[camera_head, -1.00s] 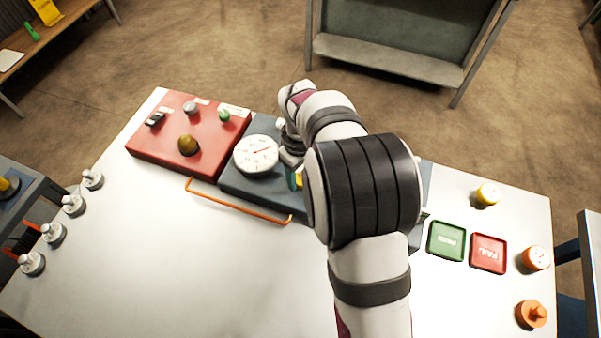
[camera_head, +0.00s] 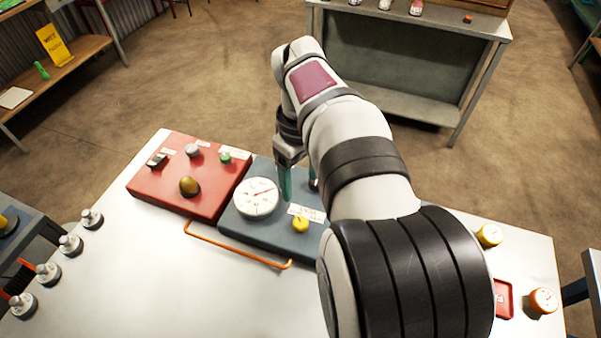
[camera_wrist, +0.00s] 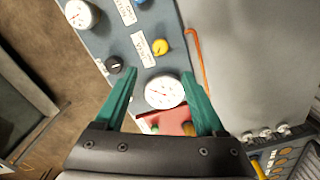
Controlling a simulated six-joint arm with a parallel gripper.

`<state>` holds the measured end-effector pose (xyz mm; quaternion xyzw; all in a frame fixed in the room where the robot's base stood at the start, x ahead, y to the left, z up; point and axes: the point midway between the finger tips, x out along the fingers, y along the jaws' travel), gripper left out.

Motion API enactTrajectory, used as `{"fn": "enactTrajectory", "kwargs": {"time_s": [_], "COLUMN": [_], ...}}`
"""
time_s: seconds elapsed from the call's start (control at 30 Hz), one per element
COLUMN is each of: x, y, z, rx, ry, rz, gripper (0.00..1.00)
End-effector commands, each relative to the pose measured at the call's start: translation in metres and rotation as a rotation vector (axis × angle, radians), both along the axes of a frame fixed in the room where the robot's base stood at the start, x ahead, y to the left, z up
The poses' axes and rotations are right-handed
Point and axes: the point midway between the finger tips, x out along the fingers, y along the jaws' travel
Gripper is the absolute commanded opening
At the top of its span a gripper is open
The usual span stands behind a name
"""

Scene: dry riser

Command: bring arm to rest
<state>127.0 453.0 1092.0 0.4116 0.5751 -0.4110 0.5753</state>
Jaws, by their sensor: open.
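My arm reaches from the lower right over the white table, with its wrist above the slate-blue panel (camera_head: 234,226). My gripper (camera_head: 285,188) points down, its teal fingers partly hidden behind the wrist in the head view. In the wrist view my gripper (camera_wrist: 160,76) has its two teal fingers spread apart with nothing between them. The white dial gauge (camera_wrist: 164,92) shows beyond the fingers; the gauge is also in the head view (camera_head: 256,197), left of the gripper. A yellow knob (camera_head: 300,224) sits on the panel near the gripper.
A red panel (camera_head: 212,170) with knobs stands left of the blue one. An orange rail (camera_head: 236,246) runs along the front. Several pale fittings (camera_head: 70,244) stand at the table's left edge. The front middle of the table (camera_head: 190,300) is clear.

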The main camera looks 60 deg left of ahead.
Motion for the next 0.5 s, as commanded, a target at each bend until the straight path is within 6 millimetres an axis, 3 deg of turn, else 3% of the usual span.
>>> {"fn": "enactTrajectory", "kwargs": {"time_s": [0.13, 0.5], "x": [-0.0004, -0.0002], "y": [-0.0001, -0.0002], "z": [0.0110, 0.0113], "rx": [0.000, 0.000], "ry": [0.001, 0.001], "rz": [-0.001, -0.001], "gripper": [0.72, 0.72]}}
